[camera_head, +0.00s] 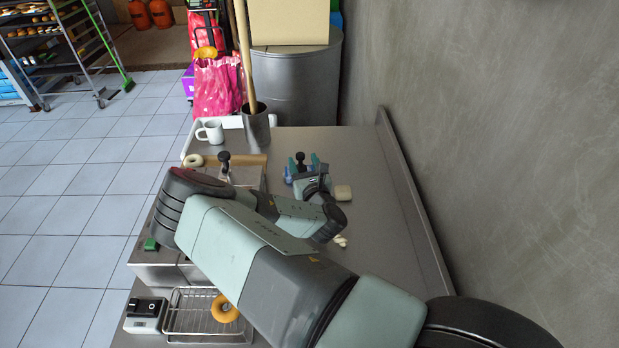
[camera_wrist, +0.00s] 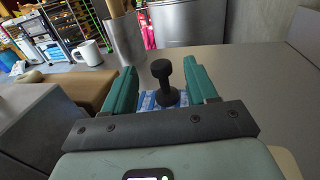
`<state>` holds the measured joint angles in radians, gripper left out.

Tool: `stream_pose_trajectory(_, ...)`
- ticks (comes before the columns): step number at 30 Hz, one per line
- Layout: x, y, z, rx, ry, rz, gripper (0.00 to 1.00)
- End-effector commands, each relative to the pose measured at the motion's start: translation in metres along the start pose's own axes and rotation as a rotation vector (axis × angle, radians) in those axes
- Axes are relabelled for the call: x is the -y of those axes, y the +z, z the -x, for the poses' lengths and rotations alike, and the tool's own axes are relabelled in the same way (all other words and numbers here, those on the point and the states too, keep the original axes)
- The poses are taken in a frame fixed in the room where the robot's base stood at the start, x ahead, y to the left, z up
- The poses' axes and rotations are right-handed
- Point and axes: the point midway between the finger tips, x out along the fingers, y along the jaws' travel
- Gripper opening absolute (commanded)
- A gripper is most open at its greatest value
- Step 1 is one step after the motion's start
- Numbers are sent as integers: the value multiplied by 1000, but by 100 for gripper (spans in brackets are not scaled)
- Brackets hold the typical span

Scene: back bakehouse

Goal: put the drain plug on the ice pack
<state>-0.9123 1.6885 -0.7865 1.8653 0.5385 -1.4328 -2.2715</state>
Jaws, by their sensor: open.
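The drain plug (camera_wrist: 161,84) is black, with a round knob on a stem and a flared base, and stands upright. The ice pack (camera_wrist: 148,101) is a blue and white patch under and around the plug's base, mostly hidden by my gripper. The plug appears to rest on it. In the head view the plug (camera_head: 300,157) rises between my fingers, with a little blue of the ice pack (camera_head: 289,180) beside them. My gripper (camera_wrist: 160,72) is open, one teal finger on each side of the plug, with visible gaps. It points away along the worktop (camera_head: 357,150).
A cream block (camera_head: 343,192) lies right of my gripper, and small pale pieces (camera_head: 340,241) lie nearer. A white mug (camera_head: 211,131), metal pot (camera_head: 257,128) and pale ring (camera_head: 194,160) are at the back left. A wall bounds the right. The far right worktop is clear.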

Motion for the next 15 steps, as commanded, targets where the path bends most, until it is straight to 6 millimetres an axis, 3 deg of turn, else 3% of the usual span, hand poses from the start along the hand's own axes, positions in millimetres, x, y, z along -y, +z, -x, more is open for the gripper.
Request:
stream_pose_trajectory(6, 0, -1, 47, -3, -1, 3, 57)
stream_pose_trajectory(15, 0, 0, 76, 0, 0, 0, 57)
